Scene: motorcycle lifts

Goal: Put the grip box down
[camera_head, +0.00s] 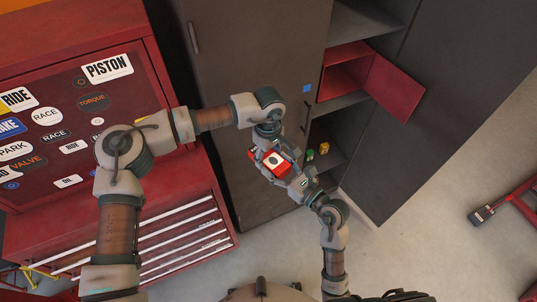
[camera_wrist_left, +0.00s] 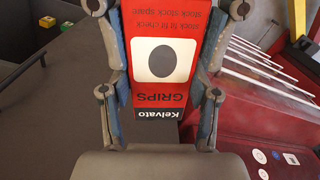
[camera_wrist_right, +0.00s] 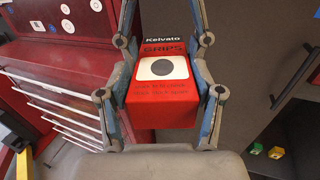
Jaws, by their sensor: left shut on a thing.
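The grip box (camera_head: 275,163) is a small red box with a white panel and a black oval, held up in front of the dark cabinet. My left gripper (camera_head: 268,145) is shut on it; in the left wrist view the box (camera_wrist_left: 165,55) fills the space between the fingers (camera_wrist_left: 165,60). My right gripper (camera_head: 285,172) meets the box from the lower right. In the right wrist view its fingers (camera_wrist_right: 164,60) stand on either side of the box (camera_wrist_right: 165,105); whether they press on it is unclear.
A red tool chest (camera_head: 190,190) with stickers and drawers stands left. The dark cabinet (camera_head: 245,60) has an open shelf bay with a red open box (camera_head: 345,75). Small green (camera_head: 310,154) and yellow (camera_head: 324,148) boxes sit on a lower shelf (camera_head: 325,163). Floor at right is mostly clear.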

